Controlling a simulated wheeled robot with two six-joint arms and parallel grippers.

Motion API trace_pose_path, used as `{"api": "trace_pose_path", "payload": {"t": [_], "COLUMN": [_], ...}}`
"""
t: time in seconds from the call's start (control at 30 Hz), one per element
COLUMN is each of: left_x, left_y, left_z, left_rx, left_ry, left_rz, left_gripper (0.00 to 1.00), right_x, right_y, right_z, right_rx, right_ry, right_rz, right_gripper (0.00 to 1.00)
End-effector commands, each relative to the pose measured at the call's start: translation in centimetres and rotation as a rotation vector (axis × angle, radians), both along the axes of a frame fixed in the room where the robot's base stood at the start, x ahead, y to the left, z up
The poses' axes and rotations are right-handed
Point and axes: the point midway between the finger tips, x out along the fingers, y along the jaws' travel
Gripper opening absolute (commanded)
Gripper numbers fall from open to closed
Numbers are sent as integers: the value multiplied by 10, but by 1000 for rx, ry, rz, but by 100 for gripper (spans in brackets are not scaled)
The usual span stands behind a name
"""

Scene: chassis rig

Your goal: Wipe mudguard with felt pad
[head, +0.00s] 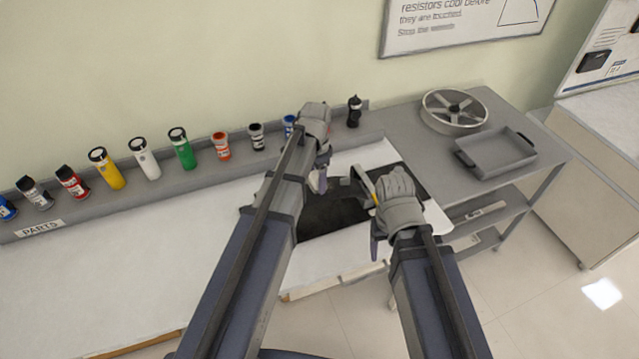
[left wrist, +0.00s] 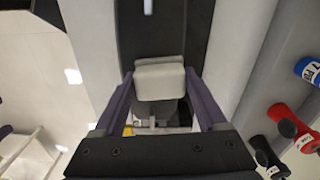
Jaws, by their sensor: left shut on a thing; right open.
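My left gripper (head: 323,181) is over the back part of the dark mat (head: 325,218). In the left wrist view its two purple fingers are shut on a pale grey block (left wrist: 160,80), which looks like the felt pad. Below the block a grey part with light edges and a bit of yellow (left wrist: 128,130) shows, mostly hidden. In the head view a small grey and beige part (head: 362,181) stands between my two grippers; I cannot tell if it is the mudguard. My right gripper (head: 376,228) is open at the mat's right side, partly hidden by its own hand.
A ledge (head: 60,215) along the wall holds several coloured bottles and a label. On the right, a grey side table (head: 400,125) carries a spoked wheel (head: 454,109) and a grey tray with dark handles (head: 497,166). The white bench top (head: 120,290) at left is clear.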

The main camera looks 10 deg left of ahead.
Motion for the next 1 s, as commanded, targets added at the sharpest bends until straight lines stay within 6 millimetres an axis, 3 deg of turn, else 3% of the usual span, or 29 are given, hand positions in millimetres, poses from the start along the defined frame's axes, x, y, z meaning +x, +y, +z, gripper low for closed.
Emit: {"api": "trace_pose_path", "payload": {"t": [0.1,0.33,0.73,1.0], "left_x": [10,10,-3,-4], "left_y": [6,6,-19,-23], "left_z": [-1,-1,0,1], "left_rx": [1,2,-2,-2], "left_ry": [-3,-4,-1,-1], "left_rz": [2,1,-2,-1], "left_gripper": [30,30,30,29], "right_x": [0,0,0,0], "right_y": [0,0,0,0], "right_z": [-1,-1,0,1], "right_rx": [0,0,0,0], "right_ry": [0,0,0,0], "right_rz": [0,0,0,0], "right_gripper": [69,69,69,69]}}
